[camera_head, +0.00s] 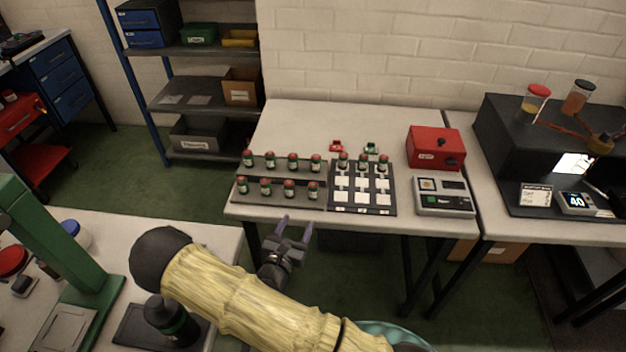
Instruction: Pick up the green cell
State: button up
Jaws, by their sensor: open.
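Several small cylinders with green and white bodies and reddish caps stand upright in two rows on a dark rack (280,180) at the table's left. More of them stand along the back row of a dark tray with white squares (361,199). A small green item (371,148) lies behind this tray, beside a small red item (336,146). I cannot tell which of these is the green cell. My gripper (296,229) is open and empty. In the picture it is below the front edge of the table, apart from the cylinders, fingers pointing toward the rack.
The white table (285,120) is bare at its back left. A red box (435,148) and a grey device (443,196) stand at its right. A black apparatus with jars (510,140) is on the right table. A green-framed stand (60,245) is at left.

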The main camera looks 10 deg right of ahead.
jog(key=shift+w, duration=0.1)
jog(key=p, duration=0.2)
send_near(315, 182)
jog(key=x, duration=0.2)
jog(key=f+x, duration=0.1)
jog(key=x, duration=0.2)
jog(key=shift+w+d, duration=0.15)
jog(key=shift+d, duration=0.05)
jog(key=x, duration=0.1)
jog(key=p+x, duration=0.1)
jog(key=x, duration=0.2)
jog(key=shift+w+a+r, duration=0.1)
jog(key=shift+w+r, duration=0.05)
jog(key=shift+r, duration=0.15)
jog(key=shift+w+d+p, duration=0.25)
jog(key=shift+w+p, duration=0.05)
jog(key=shift+w, duration=0.15)
jog(key=shift+c, duration=0.3)
